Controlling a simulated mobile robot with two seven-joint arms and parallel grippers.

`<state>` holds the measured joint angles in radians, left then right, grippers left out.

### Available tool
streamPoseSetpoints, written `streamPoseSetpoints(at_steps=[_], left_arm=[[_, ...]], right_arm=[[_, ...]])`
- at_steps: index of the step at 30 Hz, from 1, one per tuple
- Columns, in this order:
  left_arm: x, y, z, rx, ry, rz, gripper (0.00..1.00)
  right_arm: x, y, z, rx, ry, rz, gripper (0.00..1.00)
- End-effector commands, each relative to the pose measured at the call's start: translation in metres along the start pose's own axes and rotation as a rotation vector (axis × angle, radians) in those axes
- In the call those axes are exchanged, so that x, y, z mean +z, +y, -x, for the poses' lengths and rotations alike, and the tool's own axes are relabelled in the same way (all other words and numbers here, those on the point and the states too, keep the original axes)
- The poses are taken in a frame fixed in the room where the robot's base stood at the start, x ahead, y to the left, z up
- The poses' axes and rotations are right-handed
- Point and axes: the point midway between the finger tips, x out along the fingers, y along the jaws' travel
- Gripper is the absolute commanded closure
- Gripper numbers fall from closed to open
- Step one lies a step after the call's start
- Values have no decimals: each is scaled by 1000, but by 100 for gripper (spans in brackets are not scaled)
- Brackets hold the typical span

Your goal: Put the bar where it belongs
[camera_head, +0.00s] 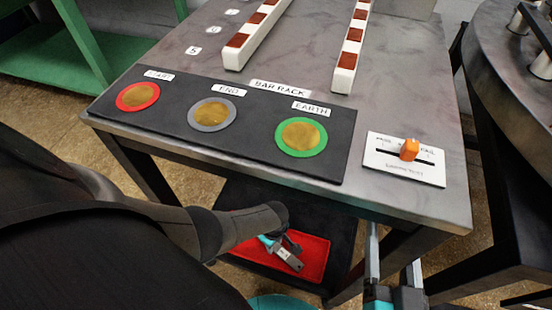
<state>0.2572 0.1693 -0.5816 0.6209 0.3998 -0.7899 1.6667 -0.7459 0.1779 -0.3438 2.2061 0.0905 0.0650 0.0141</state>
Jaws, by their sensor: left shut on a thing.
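My left arm comes in from the left, and my left gripper (285,250) is small, dark and teal, below the table's front edge, above or in front of a red tray. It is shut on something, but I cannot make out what. No bar can be told for sure. The bar rack on the table has two white rails (232,57) and (343,79) with red-brown blocks along them. A "BAR RACK" label (279,88) lies in front. Two upright grey rods with teal and dark lower ends (395,295) may be my right gripper; its jaws cannot be judged.
A black panel (170,108) carries discs ringed red (138,97), grey (212,114) and green (301,137). A white plate (390,171) with an orange slider knob (409,149) is at its right. The red tray (318,258) lies low under the table. A dark round structure (500,80) stands right.

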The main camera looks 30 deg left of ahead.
Motion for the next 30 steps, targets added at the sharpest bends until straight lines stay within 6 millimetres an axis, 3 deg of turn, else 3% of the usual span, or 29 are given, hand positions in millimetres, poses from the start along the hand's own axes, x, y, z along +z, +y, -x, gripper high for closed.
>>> streamPoseSetpoints(at_steps=[13, 14, 15, 23, 30], left_arm=[[-2, -9, -5, 0, 0, 1, 100], [-2, -10, -5, 0, 0, 1, 60], [-2, -9, -5, 0, 0, 1, 55], [-2, -9, -5, 0, 0, 0, 26], [-2, -9, -5, -1, 0, 0, 26]], right_arm=[[0, 0, 0, 0, 0, 0, 31], [0, 0, 0, 0, 0, 0, 31], [0, 0, 0, 0, 0, 0, 31], [0, 0, 0, 0, 1, 0, 31], [-1, 0, 0, 0, 2, -1, 31]])
